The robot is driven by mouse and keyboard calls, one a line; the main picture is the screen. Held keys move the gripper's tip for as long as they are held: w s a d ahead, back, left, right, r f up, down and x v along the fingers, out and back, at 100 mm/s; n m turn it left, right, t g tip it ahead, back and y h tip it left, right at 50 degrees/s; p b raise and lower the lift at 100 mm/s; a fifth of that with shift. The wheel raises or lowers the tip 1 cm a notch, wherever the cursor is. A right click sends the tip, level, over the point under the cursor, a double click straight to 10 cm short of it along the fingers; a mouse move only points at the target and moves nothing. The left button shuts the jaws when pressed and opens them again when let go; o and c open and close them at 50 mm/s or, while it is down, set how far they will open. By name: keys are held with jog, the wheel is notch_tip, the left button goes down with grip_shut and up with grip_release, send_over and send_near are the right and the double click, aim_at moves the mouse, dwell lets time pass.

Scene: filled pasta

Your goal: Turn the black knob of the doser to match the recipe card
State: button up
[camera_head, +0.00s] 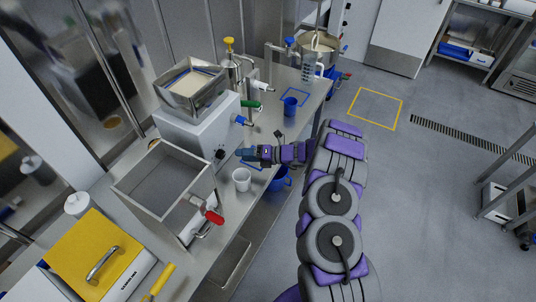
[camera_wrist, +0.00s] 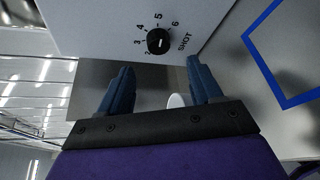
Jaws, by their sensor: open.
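The doser (camera_head: 198,133) is a white box with a steel hopper of pale filling on the steel bench. Its black knob (camera_head: 221,154) is on the front face. In the wrist view the knob (camera_wrist: 158,41) sits beside a printed dial with the figures 2 to 6 and the word SHOT. A small pale mark shows on the knob, but I cannot tell surely which figure it points at. My gripper (camera_head: 245,154) is just in front of the knob. In the wrist view its blue fingers (camera_wrist: 159,66) are apart, empty and short of the knob. I cannot make out a recipe card.
A white cup (camera_head: 241,180) stands on the bench close to my gripper. A steel bin with a red handle (camera_head: 213,216) is at the near side. A blue outline (camera_wrist: 283,99) marks the bench. Open floor lies right.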

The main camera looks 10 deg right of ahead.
jog(key=v, duration=0.9)
jog(key=shift+d, duration=0.2)
